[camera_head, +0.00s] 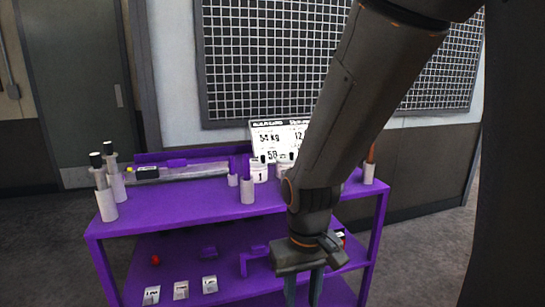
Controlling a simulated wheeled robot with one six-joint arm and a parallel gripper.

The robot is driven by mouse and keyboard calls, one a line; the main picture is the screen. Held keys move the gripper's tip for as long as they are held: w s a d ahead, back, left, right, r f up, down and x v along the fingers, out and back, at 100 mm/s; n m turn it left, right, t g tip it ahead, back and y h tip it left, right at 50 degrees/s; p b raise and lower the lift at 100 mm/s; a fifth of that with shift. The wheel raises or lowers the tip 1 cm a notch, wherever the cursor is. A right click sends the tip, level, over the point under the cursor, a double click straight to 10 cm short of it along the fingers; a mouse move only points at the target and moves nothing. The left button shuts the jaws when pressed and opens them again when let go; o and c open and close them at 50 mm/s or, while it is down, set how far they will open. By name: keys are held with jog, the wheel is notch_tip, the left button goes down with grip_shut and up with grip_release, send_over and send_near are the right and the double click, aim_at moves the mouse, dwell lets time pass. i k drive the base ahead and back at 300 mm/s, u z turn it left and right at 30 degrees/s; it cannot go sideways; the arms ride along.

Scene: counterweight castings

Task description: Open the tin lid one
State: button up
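A small white tin marked 1 (260,173) stands on the upper purple shelf (180,204), near its back edge. Its top looks white with a small dark spot; I cannot tell whether its lid is on. A second white tin (284,163) stands just right of it, partly hidden by my arm. My gripper (303,292) points down in front of the shelf unit, below and to the right of the tins. Its two fingers are apart with nothing seen between them, though the tips reach the picture's lower edge.
White holders with black-topped rods (105,204) stand at the left. A number board (268,141) is behind. The lower shelf holds white labelled blocks (181,290) and a purple bracket (253,259).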

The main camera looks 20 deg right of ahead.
aim_at(254, 161)
jog(key=k, duration=0.4)
jog(key=z, duration=0.95)
jog(key=i, duration=1.25)
jog(key=u, duration=0.95)
